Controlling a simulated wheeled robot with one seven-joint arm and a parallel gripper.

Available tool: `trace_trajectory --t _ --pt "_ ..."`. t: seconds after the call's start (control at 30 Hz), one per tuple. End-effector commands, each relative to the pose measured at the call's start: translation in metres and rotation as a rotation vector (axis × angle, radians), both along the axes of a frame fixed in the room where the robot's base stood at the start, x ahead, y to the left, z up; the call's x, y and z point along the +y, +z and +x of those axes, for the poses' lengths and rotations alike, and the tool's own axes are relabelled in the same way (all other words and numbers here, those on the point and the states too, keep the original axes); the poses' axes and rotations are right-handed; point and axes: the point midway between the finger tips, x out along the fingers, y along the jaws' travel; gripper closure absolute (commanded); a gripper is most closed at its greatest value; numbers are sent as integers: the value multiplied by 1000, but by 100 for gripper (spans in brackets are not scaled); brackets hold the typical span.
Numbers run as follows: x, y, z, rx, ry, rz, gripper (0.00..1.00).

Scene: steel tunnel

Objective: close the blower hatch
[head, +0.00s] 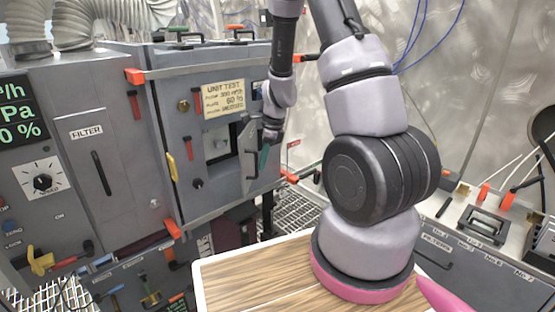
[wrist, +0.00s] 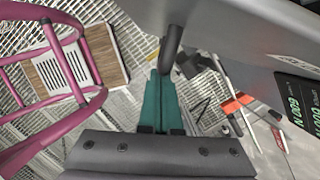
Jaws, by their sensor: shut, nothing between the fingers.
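The blower hatch (head: 252,150) is a small grey door with a dark bar handle. It stands open to the right of a square opening (head: 218,144) in the grey cabinet. My gripper (head: 264,160) hangs at the door's right side, its teal fingers pointing down. In the wrist view the teal fingers (wrist: 162,85) are together and hold nothing. A dark handle (wrist: 172,48) on a grey panel (wrist: 235,35) lies close to the fingertips; I cannot tell whether they touch it.
A filter panel (head: 100,165) with a long handle is on the left. A wood-topped surface (head: 245,278) stands in front, below my arm. A workbench (head: 450,245) with orange-handled fittings is on the right. A pink tubular frame (wrist: 75,25) shows in the wrist view. Grating covers the floor.

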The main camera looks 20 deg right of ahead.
Motion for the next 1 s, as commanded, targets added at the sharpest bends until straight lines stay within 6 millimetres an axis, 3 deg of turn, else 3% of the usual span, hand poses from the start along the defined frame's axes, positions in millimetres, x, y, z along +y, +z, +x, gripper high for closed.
trace_trajectory --t 0.2,0.5,1.0 --pt "41 0 11 -1 -198 0 100" --pt "82 0 37 -2 -436 -1 100" --pt "111 0 67 0 -434 0 100"
